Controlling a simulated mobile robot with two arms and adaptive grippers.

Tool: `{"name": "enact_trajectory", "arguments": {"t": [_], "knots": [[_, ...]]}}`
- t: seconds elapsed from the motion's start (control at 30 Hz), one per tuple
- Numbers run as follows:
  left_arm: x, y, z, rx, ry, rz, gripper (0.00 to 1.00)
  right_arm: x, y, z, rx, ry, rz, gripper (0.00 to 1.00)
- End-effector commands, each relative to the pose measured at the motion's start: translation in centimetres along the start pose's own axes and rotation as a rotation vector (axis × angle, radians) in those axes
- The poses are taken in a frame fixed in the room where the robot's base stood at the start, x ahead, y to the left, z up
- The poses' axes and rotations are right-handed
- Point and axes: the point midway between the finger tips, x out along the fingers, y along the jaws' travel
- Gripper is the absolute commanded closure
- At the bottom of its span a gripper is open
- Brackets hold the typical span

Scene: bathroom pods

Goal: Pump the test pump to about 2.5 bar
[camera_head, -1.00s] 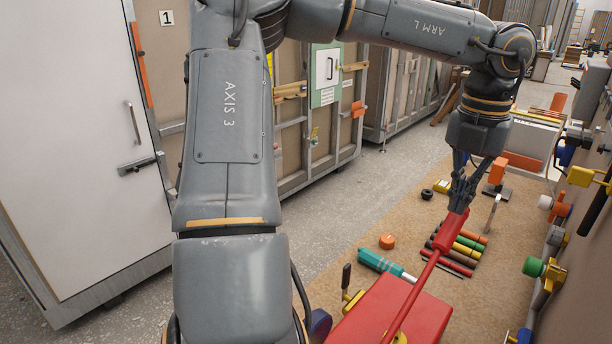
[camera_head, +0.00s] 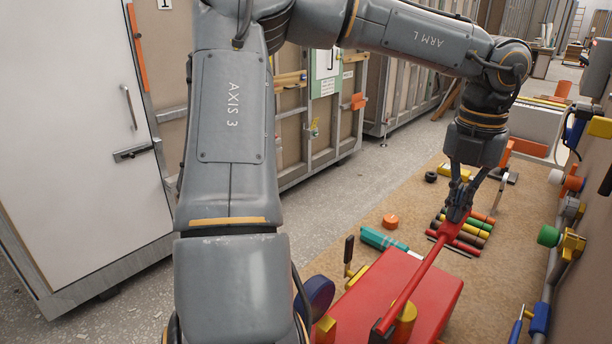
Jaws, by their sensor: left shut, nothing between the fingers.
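The test pump is a red box (camera_head: 438,287) on the tan bench top at the lower right. Its long red lever (camera_head: 422,268) slants from a dark pivot at the bottom edge up to a wider red grip end. My left gripper (camera_head: 459,212) points down with its fingers shut, right at the lever's grip end. It appears to touch the grip from above, with nothing held between the fingers. A blue-rimmed disc (camera_head: 316,295) stands left of the box. No pressure reading can be seen. My right gripper is not in view.
Several coloured rods (camera_head: 470,229) lie just beyond the lever's end. A teal tool (camera_head: 381,240) and an orange puck (camera_head: 391,221) lie behind the box. Valves, including a green knob (camera_head: 549,236), line the wall at right. Bare bench lies right of the rods.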

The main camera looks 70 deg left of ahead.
Motion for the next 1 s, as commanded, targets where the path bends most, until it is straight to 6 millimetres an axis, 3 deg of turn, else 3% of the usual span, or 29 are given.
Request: {"name": "enact_trajectory", "arguments": {"t": [0.03,0.17,0.2,0.37,1.0], "knots": [[1.6,0.0,-0.1,0.000,0.006,0.001,1.00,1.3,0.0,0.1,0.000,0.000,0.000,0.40],[3.6,0.0,-0.1,0.000,0.006,0.002,1.00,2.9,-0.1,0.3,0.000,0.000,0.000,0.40],[2.6,0.0,-0.1,0.000,0.004,0.001,1.00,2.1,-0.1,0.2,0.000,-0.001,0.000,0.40],[1.4,0.0,-0.1,0.000,0.003,0.001,1.00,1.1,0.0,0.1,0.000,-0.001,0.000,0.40],[-8.9,0.0,0.0,-0.001,0.001,0.000,1.00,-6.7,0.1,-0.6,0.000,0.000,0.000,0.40]]}}
